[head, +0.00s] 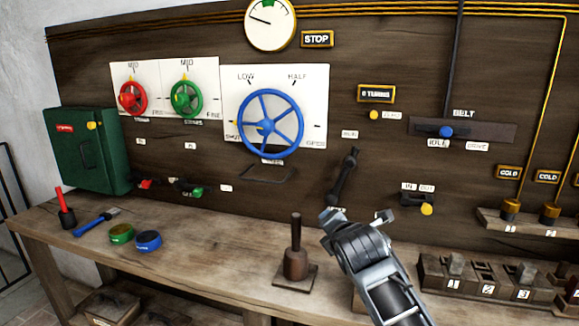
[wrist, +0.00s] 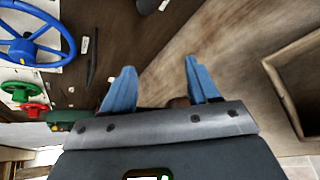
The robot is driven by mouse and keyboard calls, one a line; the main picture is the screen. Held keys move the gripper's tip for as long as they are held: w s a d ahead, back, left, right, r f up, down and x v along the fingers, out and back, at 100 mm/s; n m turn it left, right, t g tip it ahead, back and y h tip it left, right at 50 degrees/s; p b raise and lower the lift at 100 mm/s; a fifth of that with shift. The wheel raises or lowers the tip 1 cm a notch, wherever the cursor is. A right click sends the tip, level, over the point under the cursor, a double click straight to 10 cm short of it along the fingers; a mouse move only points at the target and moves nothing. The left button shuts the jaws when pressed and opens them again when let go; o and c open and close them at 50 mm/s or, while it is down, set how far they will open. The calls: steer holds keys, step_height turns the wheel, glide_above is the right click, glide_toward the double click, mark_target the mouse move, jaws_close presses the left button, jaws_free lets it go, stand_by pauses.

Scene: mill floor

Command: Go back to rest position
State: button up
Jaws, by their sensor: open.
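My gripper (head: 354,217) is in front of the wooden panel, above the right part of the workbench, to the right of a dark bell-shaped piece with an upright handle (head: 296,262). In the wrist view its two blue fingers (wrist: 160,66) stand apart with nothing held between them. A black lever (head: 344,178) on the panel is just above and behind the gripper in the head view. I cannot tell the exact gap between them.
The panel carries a blue wheel (head: 270,124), a red wheel (head: 133,98) and a green wheel (head: 186,98). A green box (head: 86,150) is at the left. The bench (head: 200,262) holds a blue-handled tool (head: 95,222), two round tins and a slotted wooden rack (head: 440,274).

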steer(key=s+f+m+y, duration=0.1)
steer(key=s+f+m, duration=0.35)
steer(key=s, duration=0.55)
steer(key=s+f+m, duration=0.4)
steer(key=s+f, duration=0.2)
steer(key=s, duration=0.4)
steer(key=s+f+m+y, duration=0.1)
steer(key=s+f+m, duration=0.45)
steer(key=s, duration=0.55)
steer(key=s+d+r+m+t+h, duration=0.1)
steer(key=s+d+m, duration=0.15)
steer(key=s, duration=0.55)
steer(key=s+d+r+m, duration=0.1)
steer(key=s+d+m, duration=0.15)
steer(key=s, duration=0.55)
steer(key=s+d+r+m, duration=0.2)
steer(key=s+r+m, duration=0.1)
steer(key=s+r, duration=0.2)
steer(key=s+d+r+m+h, duration=0.1)
steer(key=s+d+r+m, duration=0.1)
steer(key=s+r, duration=0.3)
steer(key=s+m, duration=0.1)
steer(key=s, duration=0.3)
steer(key=shift+s+d+r+m, duration=0.15)
steer(key=shift+s+d+m, duration=0.15)
steer(key=shift+m, duration=0.1)
steer(key=shift+o, duration=0.4)
